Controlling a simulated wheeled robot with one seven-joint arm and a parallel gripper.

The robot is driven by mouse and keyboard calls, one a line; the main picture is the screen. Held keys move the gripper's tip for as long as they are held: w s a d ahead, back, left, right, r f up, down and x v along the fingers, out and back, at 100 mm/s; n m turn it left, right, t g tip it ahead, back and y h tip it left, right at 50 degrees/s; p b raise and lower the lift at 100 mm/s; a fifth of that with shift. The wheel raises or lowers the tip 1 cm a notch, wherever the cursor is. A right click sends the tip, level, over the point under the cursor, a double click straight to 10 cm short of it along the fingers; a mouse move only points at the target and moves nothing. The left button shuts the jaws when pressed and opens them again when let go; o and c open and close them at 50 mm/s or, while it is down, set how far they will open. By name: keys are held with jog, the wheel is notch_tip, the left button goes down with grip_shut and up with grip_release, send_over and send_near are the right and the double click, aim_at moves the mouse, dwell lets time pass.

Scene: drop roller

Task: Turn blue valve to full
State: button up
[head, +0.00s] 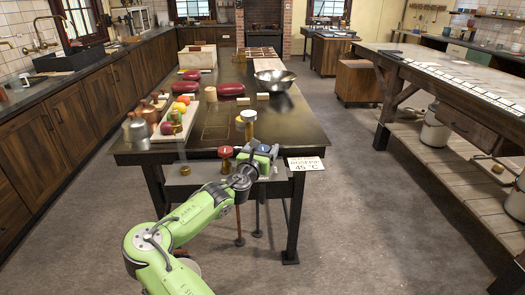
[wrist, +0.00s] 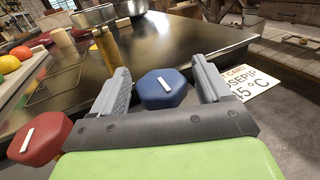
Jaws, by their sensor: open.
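The blue valve (wrist: 160,92) is a faceted knob with a short white bar on top, slanting from upper left to lower right in the wrist view. It shows small in the head view (head: 264,148). My gripper (wrist: 160,72) is open, with one finger to the left and one to the right of the blue knob. A gap shows on both sides; I cannot tell whether the fingers are level with it. In the head view my gripper (head: 262,156) is at the table's front end. The red valve (wrist: 38,140) is left of my gripper, its white bar slanting the other way.
A card reading 45 °C (head: 305,164) hangs right of the valves. A brass spout (head: 248,122) stands behind them. The table (head: 170,158) holds a fruit tray (head: 180,120), jars and a metal bowl (head: 274,78). Open floor lies to the right.

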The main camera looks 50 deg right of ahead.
jog(key=c, duration=0.9)
jog(key=shift+c, duration=0.2)
